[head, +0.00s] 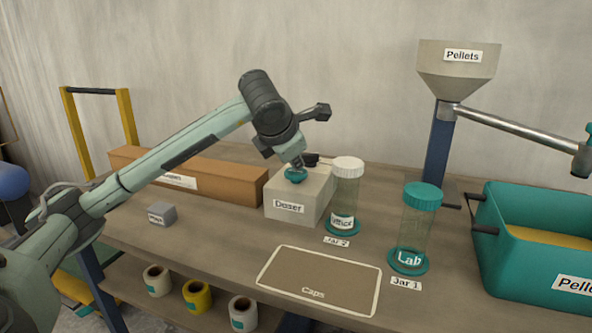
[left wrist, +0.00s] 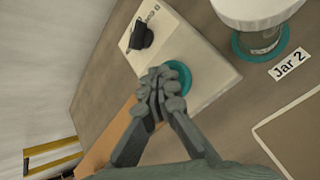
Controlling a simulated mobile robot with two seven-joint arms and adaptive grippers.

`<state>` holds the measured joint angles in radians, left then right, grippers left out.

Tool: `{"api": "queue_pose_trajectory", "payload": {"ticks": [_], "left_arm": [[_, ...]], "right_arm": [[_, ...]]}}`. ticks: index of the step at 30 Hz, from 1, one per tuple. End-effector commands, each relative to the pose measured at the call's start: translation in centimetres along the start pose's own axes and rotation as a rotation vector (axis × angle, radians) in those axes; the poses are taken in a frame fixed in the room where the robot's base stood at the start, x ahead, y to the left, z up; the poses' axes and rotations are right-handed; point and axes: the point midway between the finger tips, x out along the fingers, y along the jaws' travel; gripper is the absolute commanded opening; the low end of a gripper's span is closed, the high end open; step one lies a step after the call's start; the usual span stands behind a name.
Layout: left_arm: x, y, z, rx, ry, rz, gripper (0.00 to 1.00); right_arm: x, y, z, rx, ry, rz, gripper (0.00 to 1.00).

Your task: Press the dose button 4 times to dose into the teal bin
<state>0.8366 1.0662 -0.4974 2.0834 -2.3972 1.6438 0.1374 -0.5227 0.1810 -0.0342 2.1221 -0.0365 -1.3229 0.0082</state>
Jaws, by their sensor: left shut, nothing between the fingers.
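The doser (head: 290,207) is a pale box on the table with a teal button (head: 295,177) on top. My left gripper (head: 298,163) is shut and empty, pointing down at the button. In the left wrist view, the shut fingertips (left wrist: 162,84) cover part of the teal button (left wrist: 183,74); I cannot tell whether they touch it or press it down. The teal bin (head: 530,264) stands at the right edge of the table with yellow contents inside. My right gripper is not in view.
A dark knob (left wrist: 142,36) sits beside the button. Jar 2 (head: 345,195), white-lidded, stands close right of the doser; teal-lidded Jar 1 (head: 417,225) is farther right. A pellet hopper (head: 457,75) with a metal pipe (head: 515,132) rises behind. The Caps area (head: 320,280) is empty.

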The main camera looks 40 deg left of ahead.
Motion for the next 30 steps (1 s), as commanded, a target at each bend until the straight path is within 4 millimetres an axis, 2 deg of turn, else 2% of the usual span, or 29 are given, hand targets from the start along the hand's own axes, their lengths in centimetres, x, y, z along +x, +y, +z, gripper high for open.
{"api": "queue_pose_trajectory", "payload": {"ticks": [30], "left_arm": [[-1.4,1.1,1.0,0.0,0.001,0.0,0.0]], "right_arm": [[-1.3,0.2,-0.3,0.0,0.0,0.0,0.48]]}}
